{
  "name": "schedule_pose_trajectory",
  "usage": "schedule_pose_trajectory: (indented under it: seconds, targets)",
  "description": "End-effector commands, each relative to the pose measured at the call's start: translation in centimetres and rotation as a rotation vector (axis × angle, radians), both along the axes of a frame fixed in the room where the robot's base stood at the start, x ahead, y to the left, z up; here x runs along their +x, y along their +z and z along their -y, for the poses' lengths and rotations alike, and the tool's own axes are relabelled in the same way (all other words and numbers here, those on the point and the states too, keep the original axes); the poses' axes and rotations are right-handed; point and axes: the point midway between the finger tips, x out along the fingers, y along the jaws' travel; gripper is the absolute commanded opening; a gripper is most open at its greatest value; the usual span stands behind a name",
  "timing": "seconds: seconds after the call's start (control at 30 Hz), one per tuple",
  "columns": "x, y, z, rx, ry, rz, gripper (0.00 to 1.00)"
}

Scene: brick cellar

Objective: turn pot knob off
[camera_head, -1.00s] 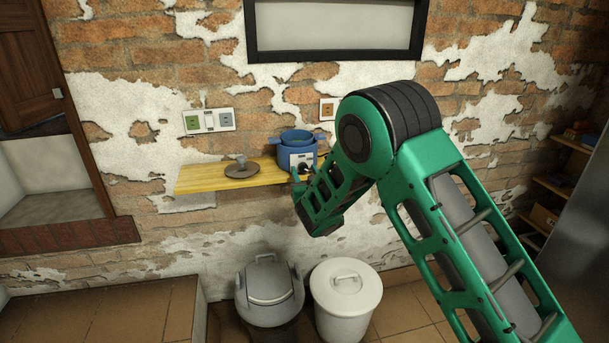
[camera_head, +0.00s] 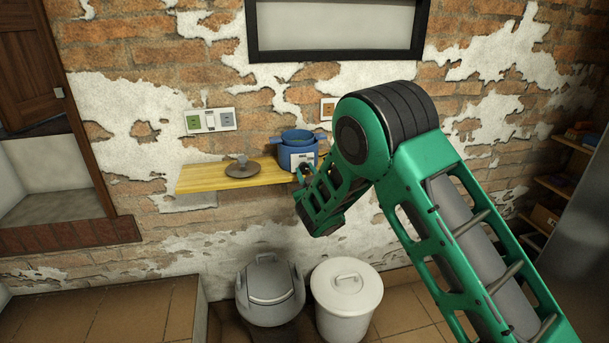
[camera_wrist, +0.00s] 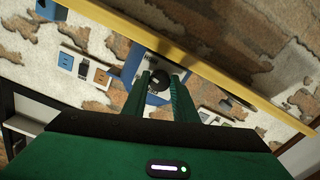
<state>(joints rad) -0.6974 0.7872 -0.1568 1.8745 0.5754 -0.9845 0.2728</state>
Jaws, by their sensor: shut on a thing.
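The blue pot (camera_head: 297,150) stands on the yellow wooden shelf (camera_head: 205,180) against the brick wall. Its front has a pale panel with a dark knob, which shows in the wrist view as a round black knob (camera_wrist: 155,84). My gripper (camera_wrist: 159,80) is at the front of the pot, with its two green fingers on either side of the knob, shut on it. In the head view my gripper (camera_head: 303,176) is small and partly hidden by my forearm. The knob's exact angle is too small to tell.
A brown lid (camera_head: 242,169) lies on the shelf left of the pot. Wall sockets (camera_head: 210,120) are above the shelf. A grey bin (camera_head: 270,285) and a white lidded bin (camera_head: 346,290) stand on the floor below. Shelves (camera_head: 560,185) are at the right.

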Motion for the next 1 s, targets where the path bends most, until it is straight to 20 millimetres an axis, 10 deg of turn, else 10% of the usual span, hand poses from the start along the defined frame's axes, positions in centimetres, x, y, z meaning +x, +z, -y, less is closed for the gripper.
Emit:
schedule_pose_trajectory:
  seconds: [1.0]
  targets:
    - [0.04, 0.02, 0.11, -0.931, 0.0, 0.266, 0.03]
